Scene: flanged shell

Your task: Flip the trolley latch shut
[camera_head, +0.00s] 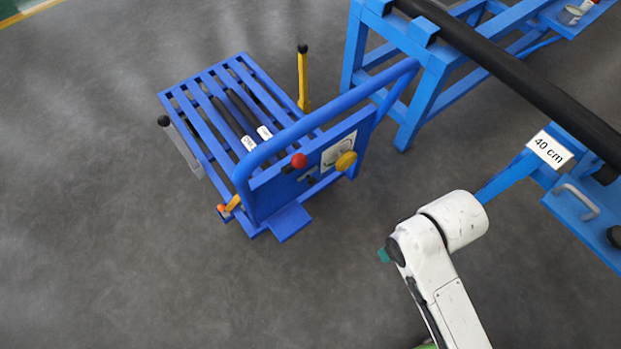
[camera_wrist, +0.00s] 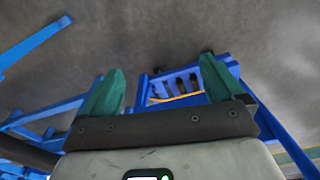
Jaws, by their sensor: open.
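The blue trolley (camera_head: 225,90) stands on the floor left of centre in the head view, with a slatted bed and a raised push handle. Its end panel carries a red knob (camera_head: 299,160), a yellow knob (camera_head: 346,161) and a white plate. A small orange lever (camera_head: 233,203) sits at its lower left corner. I cannot tell which part is the latch. My gripper (camera_wrist: 163,72) is open and empty, its two green fingers wide apart in the wrist view. In the head view my white arm mostly hides it; it is right of the trolley and apart from it.
Blue racks with a long black pipe (camera_head: 520,75) and a "40 cm" label (camera_head: 550,150) stand at the right. A yellow post (camera_head: 303,80) and a grey black-knobbed lever (camera_head: 180,145) flank the trolley. The floor at left and front is clear.

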